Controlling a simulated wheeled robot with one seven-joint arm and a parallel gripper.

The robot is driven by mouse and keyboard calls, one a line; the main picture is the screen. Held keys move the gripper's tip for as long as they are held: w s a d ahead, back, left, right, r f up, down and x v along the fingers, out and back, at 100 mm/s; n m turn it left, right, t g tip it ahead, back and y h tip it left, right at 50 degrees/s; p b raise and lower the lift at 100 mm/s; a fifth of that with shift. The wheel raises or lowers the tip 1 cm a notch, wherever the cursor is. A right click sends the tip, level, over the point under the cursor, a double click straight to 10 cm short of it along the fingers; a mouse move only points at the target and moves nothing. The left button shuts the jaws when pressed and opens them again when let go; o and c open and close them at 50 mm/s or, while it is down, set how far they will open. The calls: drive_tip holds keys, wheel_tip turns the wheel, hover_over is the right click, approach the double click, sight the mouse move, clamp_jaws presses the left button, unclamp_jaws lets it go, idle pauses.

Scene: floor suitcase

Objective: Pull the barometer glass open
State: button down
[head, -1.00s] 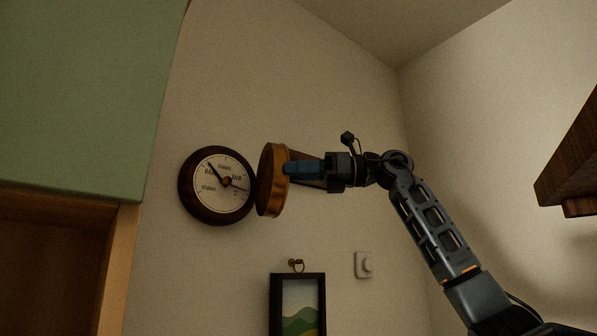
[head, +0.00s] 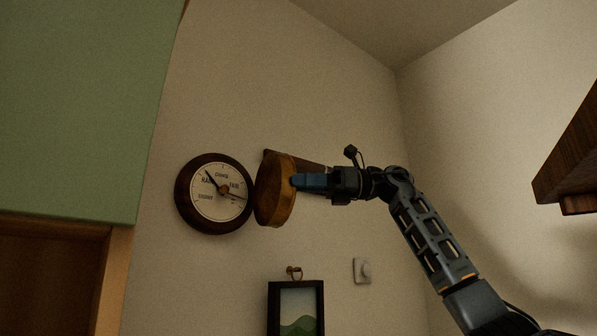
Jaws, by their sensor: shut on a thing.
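The barometer (head: 221,177) hangs on the wall left of centre, with a dark round wooden case and a pale dial with dark hands. Its glass cover in a brass-coloured ring (head: 276,190) stands swung open to the right of the dial, seen at a steep angle. My gripper (head: 297,182) comes from the right with blue fingers and is shut on the ring's right side. The exact contact of the fingertips is hard to make out. The dial is uncovered.
A framed landscape picture (head: 297,312) hangs below on a hook. A white wall knob plate (head: 362,270) is to its right. A green cabinet (head: 75,100) fills the left, and a dark wooden shelf (head: 572,165) juts in at right.

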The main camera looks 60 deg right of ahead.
drive_tip(key=shift+d+r+n+g+y+p, duration=0.2)
drive_tip(key=shift+d+g+y+p, duration=0.1)
drive_tip(key=shift+d+p, duration=0.15)
drive_tip(key=shift+d+r+n+g+y+p, duration=0.1)
drive_tip(key=shift+d+n+g+y+p, duration=0.15)
drive_tip(key=shift+d+p, duration=0.2)
drive_tip(key=shift+d+f+n+g+y, duration=0.25)
drive_tip(key=shift+d+g+y, duration=0.1)
drive_tip(key=shift+d, duration=0.05)
drive_tip(key=c, duration=1.1)
unclamp_jaws()
drive_tip(key=b+v, duration=0.1)
drive_tip(key=v, duration=0.7)
drive_tip(key=shift+a, duration=0.1)
drive_tip(key=shift+f, duration=0.1)
